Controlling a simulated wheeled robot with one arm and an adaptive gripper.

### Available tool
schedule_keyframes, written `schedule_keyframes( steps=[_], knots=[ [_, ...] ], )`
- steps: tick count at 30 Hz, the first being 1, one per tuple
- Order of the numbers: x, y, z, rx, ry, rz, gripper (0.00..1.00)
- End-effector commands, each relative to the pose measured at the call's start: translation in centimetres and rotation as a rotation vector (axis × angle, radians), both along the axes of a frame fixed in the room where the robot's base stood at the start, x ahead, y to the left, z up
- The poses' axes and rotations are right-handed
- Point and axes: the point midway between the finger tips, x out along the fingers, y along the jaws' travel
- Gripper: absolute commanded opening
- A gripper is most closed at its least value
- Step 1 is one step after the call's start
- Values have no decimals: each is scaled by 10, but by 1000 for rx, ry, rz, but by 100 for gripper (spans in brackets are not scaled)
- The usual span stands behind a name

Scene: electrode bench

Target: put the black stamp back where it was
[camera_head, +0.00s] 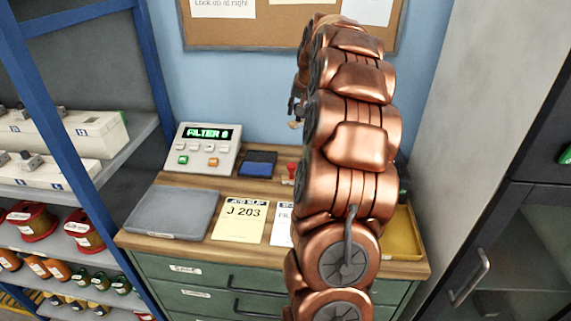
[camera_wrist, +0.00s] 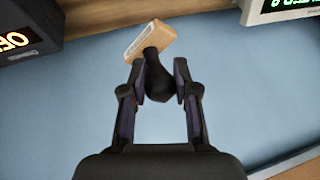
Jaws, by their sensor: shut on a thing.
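My gripper (camera_wrist: 160,82) is shut on the black stamp in the wrist view. The stamp's dark handle (camera_wrist: 156,68) is between the two fingers, and its wooden block (camera_wrist: 150,40) with a pale label sticks out beyond the fingertips, tilted. In the head view my copper arm hides most of the gripper; only a small dark part shows left of the arm, against the blue wall above the bench. A red-handled stamp (camera_head: 291,169) stands on the bench beside the blue ink pad (camera_head: 259,162). The bench area behind my arm is hidden.
Shelves stand left, a dark cabinet right.

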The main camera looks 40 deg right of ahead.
Motion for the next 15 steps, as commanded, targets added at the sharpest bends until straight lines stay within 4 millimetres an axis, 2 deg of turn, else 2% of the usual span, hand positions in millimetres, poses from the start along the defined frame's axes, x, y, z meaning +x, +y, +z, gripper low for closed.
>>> schedule_keyframes(
  steps=[1, 3, 11, 15],
  knots=[
    [-1, 1, -17, 3, 2, 0, 7],
    [-1, 1, -27, 3, 2, 0, 7],
    [-1, 1, -42, 0, 0, -1, 7],
    [-2, 2, -59, 5, 4, 1, 7]
  ],
)
